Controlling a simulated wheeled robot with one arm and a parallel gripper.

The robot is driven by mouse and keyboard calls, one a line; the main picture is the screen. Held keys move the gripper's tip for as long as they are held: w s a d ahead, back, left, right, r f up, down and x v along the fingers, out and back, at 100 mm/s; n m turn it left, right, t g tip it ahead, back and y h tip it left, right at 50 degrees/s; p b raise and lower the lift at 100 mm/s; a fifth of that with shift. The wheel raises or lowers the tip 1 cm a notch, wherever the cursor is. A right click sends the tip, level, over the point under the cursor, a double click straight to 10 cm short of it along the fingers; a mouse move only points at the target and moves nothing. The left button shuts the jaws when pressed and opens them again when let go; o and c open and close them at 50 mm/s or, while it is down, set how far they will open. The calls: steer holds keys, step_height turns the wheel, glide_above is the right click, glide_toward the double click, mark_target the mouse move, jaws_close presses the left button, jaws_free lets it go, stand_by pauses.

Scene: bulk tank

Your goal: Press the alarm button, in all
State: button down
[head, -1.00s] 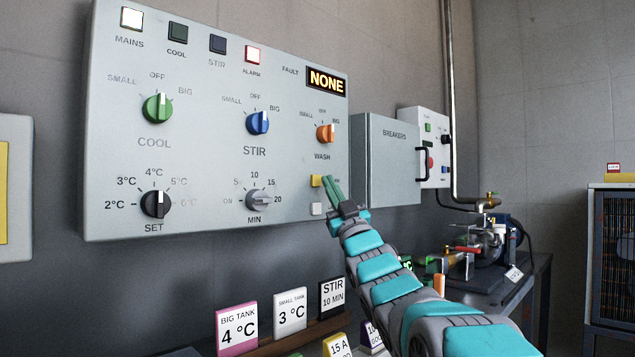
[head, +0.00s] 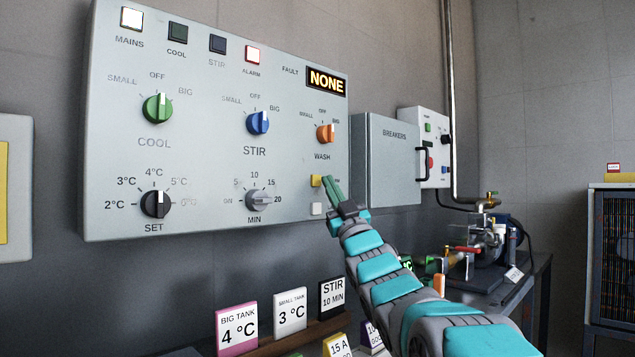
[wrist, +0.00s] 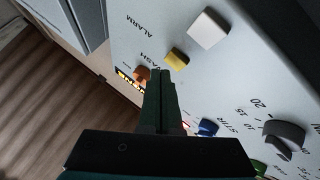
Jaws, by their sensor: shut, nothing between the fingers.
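The grey control panel (head: 205,185) fills the left of the head view. A yellow button (head: 315,181) sits near its lower right edge, above a white button (head: 316,209). The wrist view shows the yellow button (wrist: 177,58) and the white button (wrist: 207,30). My gripper (head: 330,180) is shut and empty, fingertips just right of the yellow button in the head view. In the wrist view its tips (wrist: 160,72) are close to that button; I cannot tell whether they touch. The alarm lamp (head: 252,55) appears lit.
The fault display (head: 326,81) reads NONE. The orange wash knob (head: 325,133) is above the buttons. A breakers box (head: 390,165) with a handle stands right of the panel. Cards (head: 237,328) stand on a ledge below. Pump gear (head: 480,245) is at the right.

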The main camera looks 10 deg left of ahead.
steer(key=shift+w+a, duration=0.1)
steer(key=shift+a, duration=0.05)
steer(key=shift+w+a, duration=0.15)
steer(key=shift+a, duration=0.05)
stand_by(0.3)
steer(key=shift+w+a, duration=0.3)
stand_by(0.8)
stand_by(0.3)
steer(key=shift+s+d, duration=0.55)
steer(key=shift+d, duration=0.1)
steer(key=shift+d, duration=0.1)
steer(key=s+d, duration=0.1)
steer(key=d, duration=0.1)
steer(key=s+d, duration=0.1)
steer(key=s, duration=0.1)
steer(key=shift+d, duration=0.4)
stand_by(0.6)
